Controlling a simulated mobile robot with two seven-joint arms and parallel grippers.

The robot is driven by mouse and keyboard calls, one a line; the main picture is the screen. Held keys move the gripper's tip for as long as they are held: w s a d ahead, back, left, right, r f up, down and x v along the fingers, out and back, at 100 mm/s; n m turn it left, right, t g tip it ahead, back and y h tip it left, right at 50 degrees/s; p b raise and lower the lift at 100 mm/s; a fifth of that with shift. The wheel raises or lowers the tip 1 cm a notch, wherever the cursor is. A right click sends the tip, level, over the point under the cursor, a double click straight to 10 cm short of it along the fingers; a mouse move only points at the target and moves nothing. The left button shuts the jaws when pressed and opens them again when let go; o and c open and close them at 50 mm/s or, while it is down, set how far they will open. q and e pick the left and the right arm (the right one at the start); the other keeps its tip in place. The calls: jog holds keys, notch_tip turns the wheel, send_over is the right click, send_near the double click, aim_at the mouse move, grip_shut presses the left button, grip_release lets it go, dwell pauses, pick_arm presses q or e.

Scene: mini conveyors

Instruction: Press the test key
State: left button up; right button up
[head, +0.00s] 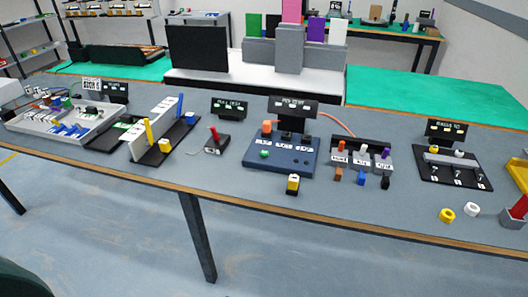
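A dark blue panel (281,165) stands in the middle of the grey table. The labels are too small to read, so I cannot tell which part is the test key. A small black box with a red lever (214,134) stands to the left of the panel. Neither of my grippers is in view.
A yellow-and-black block (292,184) sits in front of the panel. A holder with colored plugs (361,153) stands to its right, and a black board (455,170) farther right. Trays and fixtures fill the left. The table's front edge (240,203) is mostly clear.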

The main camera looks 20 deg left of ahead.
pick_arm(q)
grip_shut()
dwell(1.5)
